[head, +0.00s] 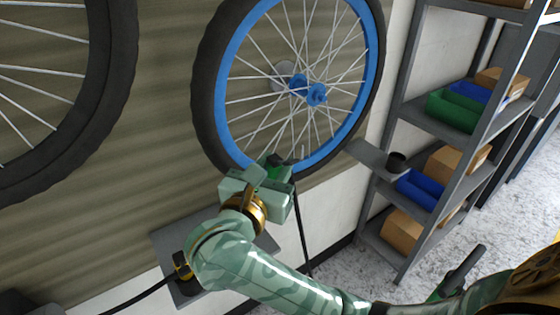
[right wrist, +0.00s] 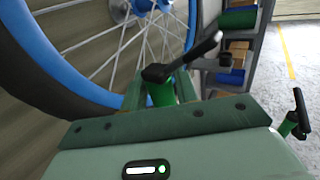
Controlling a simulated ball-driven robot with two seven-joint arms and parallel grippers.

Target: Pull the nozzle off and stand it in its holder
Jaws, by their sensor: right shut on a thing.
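My right gripper (head: 272,172) is shut on the nozzle (head: 278,165), close in front of the lower rim of a blue-rimmed wheel (head: 236,60). In the right wrist view the nozzle (right wrist: 160,92) shows a green body and a black lever, between the fingers. A black hose (head: 302,235) hangs below it. A small pale stem (head: 302,152) shows near the rim, but I cannot tell whether the nozzle touches a valve. A black cup-like holder (head: 397,161) sits on a grey ledge by the shelves; it also shows in the right wrist view (right wrist: 225,60). My left gripper is not in view.
A grey shelf rack (head: 412,110) with blue and green bins and cardboard boxes stands at the right. Another wheel (head: 110,80) hangs at the left. A grey plate (head: 165,240) is below my right arm. A black-and-green object (head: 462,272) is at the lower right.

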